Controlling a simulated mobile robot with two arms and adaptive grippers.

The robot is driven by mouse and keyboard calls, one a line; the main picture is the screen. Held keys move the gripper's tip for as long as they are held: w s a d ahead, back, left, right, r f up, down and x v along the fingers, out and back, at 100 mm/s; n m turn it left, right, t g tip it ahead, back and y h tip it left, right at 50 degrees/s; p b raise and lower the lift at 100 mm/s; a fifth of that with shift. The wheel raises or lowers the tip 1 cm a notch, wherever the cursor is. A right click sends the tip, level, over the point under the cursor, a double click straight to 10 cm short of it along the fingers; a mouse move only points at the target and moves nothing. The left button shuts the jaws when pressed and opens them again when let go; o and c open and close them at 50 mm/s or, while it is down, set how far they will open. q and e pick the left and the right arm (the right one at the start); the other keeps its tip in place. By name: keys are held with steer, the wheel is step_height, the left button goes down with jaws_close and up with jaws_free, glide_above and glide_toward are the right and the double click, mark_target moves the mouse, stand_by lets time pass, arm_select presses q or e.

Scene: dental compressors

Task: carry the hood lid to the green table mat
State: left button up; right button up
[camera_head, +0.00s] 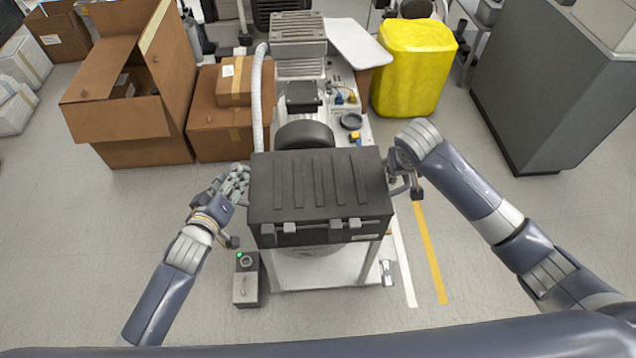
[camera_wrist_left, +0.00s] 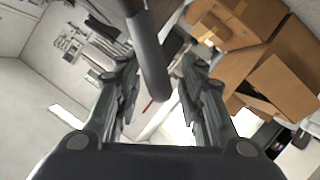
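The hood lid (camera_head: 318,187) is a black ribbed box-like cover with latches on its front edge. It sits level between my two hands, over the compressor's near end. My left gripper (camera_head: 236,184) is at the lid's left side. In the left wrist view, the left gripper's (camera_wrist_left: 157,75) fingers are spread, with a dark rounded bar (camera_wrist_left: 150,75), probably a lid handle, between them and gaps on both sides. My right gripper (camera_head: 403,182) is at the lid's right side, by a handle; its fingers are partly hidden. No green mat shows in either view.
The compressor (camera_head: 298,70) and its white cart run away behind the lid. Cardboard boxes (camera_head: 140,125) stand left, a yellow covered bin (camera_head: 412,70) right, and a grey cabinet (camera_head: 560,90) far right. A small grey box (camera_head: 246,280) is on the floor near left.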

arm_select(q)
steer(key=shift+w, duration=0.1)
arm_select(e)
steer(key=shift+f, duration=0.15)
arm_select(q)
jaws_close()
arm_select(e)
jaws_close()
arm_select(q)
steer(key=shift+r, duration=0.15)
arm_select(e)
steer(key=shift+w, duration=0.1)
